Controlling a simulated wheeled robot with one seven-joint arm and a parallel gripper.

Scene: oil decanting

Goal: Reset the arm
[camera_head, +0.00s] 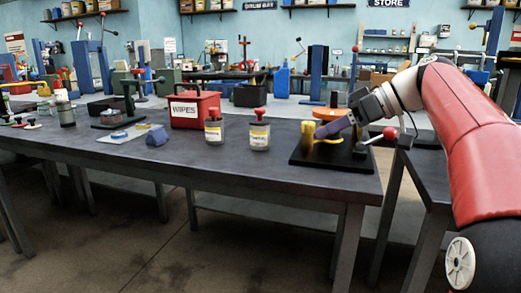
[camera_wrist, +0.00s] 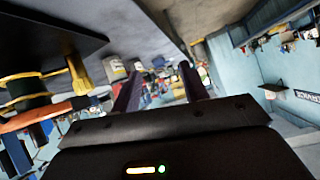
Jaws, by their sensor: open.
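My arm reaches in from the right in the head view. My gripper (camera_head: 322,132) is over the black-based fixture at the table's right end. In the wrist view its two dark fingers (camera_wrist: 161,84) stand apart with nothing held between them. The fixture has a black base plate (camera_head: 318,158), a yellow part (camera_head: 308,136), an orange disc (camera_head: 328,113) and a red-knobbed lever (camera_head: 389,133). The gripper partly hides the fixture; whether it touches it I cannot tell.
On the dark table (camera_head: 240,172) stand two red-topped jars (camera_head: 260,136) (camera_head: 214,131), a red WIPES box (camera_head: 196,109), a blue block (camera_head: 156,137) and a small black press (camera_head: 118,119). The front middle of the table is clear. Other workbenches stand behind.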

